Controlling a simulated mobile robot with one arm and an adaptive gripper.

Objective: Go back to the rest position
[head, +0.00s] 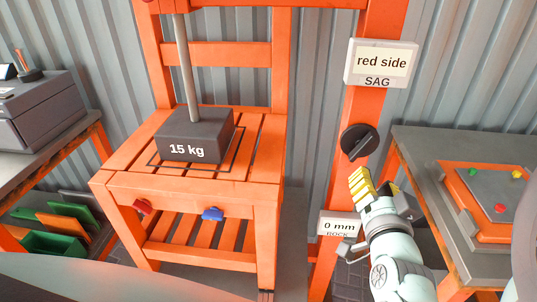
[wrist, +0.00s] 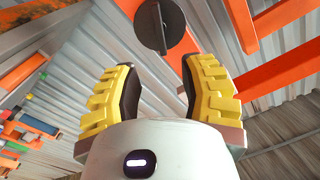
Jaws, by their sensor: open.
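My gripper (head: 362,184) has yellow ribbed fingers and is raised in front of the orange post, just below a round black knob (head: 359,142). In the wrist view the gripper (wrist: 158,88) is open with nothing between its fingers. The knob (wrist: 159,26) shows beyond the fingertips, apart from them. Its pointer bar is tilted in the head view.
An orange chair-like frame (head: 185,192) bears a grey 15 kg block (head: 196,135) under a rod. A "red side SAG" sign (head: 381,63) and a "0 mm" display (head: 338,225) are on the post. Grey-topped benches stand left (head: 60,133) and right (head: 425,140).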

